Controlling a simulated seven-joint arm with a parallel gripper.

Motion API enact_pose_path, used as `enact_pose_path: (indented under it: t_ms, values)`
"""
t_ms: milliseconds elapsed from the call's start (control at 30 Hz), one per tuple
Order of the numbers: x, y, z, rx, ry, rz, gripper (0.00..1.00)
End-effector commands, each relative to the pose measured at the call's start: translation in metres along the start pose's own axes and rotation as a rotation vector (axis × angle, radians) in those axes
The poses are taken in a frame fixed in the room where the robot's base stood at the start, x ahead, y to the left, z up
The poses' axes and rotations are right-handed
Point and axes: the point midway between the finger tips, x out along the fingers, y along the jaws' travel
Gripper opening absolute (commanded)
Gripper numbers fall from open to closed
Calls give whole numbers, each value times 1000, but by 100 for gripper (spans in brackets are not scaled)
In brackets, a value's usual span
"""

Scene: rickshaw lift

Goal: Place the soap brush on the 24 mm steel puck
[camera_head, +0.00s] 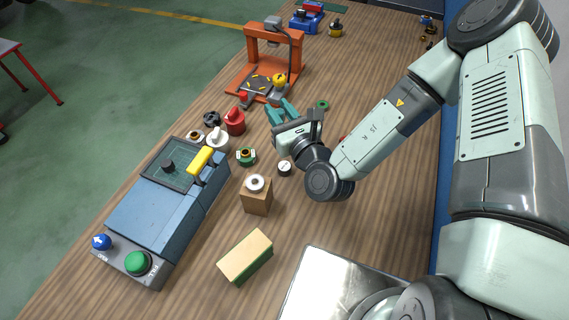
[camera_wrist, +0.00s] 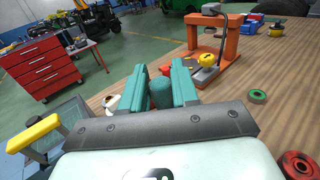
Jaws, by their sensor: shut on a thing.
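My gripper (camera_head: 281,112) is over the middle of the wooden table, its teal fingers pointing away toward the orange press. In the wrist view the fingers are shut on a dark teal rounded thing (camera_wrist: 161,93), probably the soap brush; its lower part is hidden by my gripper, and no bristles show. A small round piece with a pale top and dark side (camera_head: 285,168) stands on the table, nearer the camera than my gripper. A silver ring-shaped disc (camera_head: 256,183) lies on a wooden block (camera_head: 256,202). I cannot tell which of these is the 24 mm steel puck.
The orange press (camera_head: 297,60) stands beyond my gripper. A blue-grey machine with a yellow handle (camera_head: 200,160) and a tan-topped block (camera_head: 245,257) are nearer. The table's right middle is mostly clear.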

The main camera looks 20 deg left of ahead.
Motion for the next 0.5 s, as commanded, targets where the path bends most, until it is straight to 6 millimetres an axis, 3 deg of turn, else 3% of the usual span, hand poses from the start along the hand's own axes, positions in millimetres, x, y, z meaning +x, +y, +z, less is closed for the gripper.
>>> enact_pose_path:
  t_ms: [100, 233, 500]
  values:
    - [-21, 4, -1, 4, 1, -54, 1]
    - [-30, 4, -8, 3, 0, -80, 1]
    - [-31, 4, -55, 0, -2, -81, 1]
